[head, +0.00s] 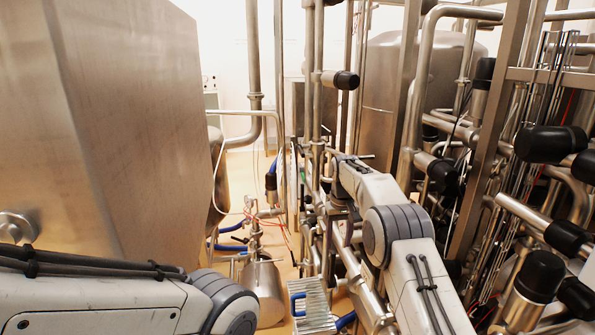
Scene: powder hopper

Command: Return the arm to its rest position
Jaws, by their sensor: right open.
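My right arm (410,262) comes in from the bottom right, bends at a grey ribbed elbow and reaches forward among the steel pipes. My right gripper (345,158) is small and dark at the far end of this arm, and its jaws are open. I see nothing held in it, though pipes and the forearm crowd the view of it. My left arm (90,300) lies across the bottom left corner. Its gripper is not in view.
A large steel-walled vessel (130,120) fills the left. Dense pipework with black-capped valves (550,144) stands close on the right. A steel tank (395,75) stands behind. A small steel canister (263,290) and a blue-handled grated piece (312,305) are low in the middle.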

